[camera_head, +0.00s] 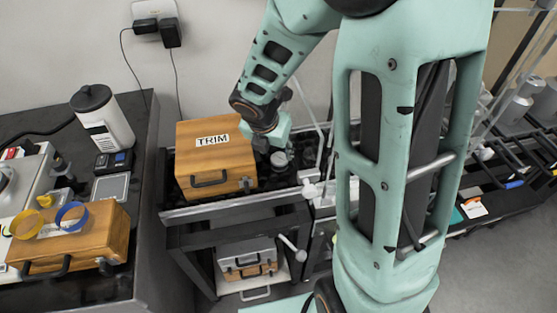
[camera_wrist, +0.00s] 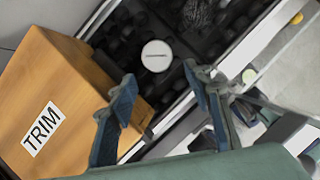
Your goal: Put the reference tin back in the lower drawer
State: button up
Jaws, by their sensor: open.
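A small round tin with a pale lid (camera_wrist: 156,55) stands upright on a black, bumpy lined surface. It also shows in the head view (camera_head: 280,159), just below my gripper (camera_head: 270,143). In the wrist view my gripper (camera_wrist: 160,76) is open, with its two fingers apart and the tin beyond the gap between the tips. Nothing is between the fingers. A wooden case marked TRIM (camera_head: 214,158) stands left of the tin, close to my left finger in the wrist view (camera_wrist: 60,105). I cannot tell for sure which part is the lower drawer.
Below the black-lined tray's metal front edge (camera_head: 235,203), an opening holds smaller cases (camera_head: 249,262). A left bench carries a wooden case (camera_head: 100,235), rings and a white canister (camera_head: 103,120). My arm hides much of the centre right.

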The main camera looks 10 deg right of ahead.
aim_at(278, 160)
jog(key=b+x, duration=0.2)
jog(key=x, duration=0.3)
jog(key=b+x, duration=0.2)
jog(key=x, duration=0.2)
jog(key=shift+a+f, duration=0.15)
jog(key=shift+f, duration=0.25)
jog(key=shift+r, duration=0.1)
jog(key=c, duration=1.1)
jog(key=shift+o, duration=0.2)
jog(key=shift+r, duration=0.15)
notch_tip(278, 160, up, 28)
jog(key=p, duration=1.1)
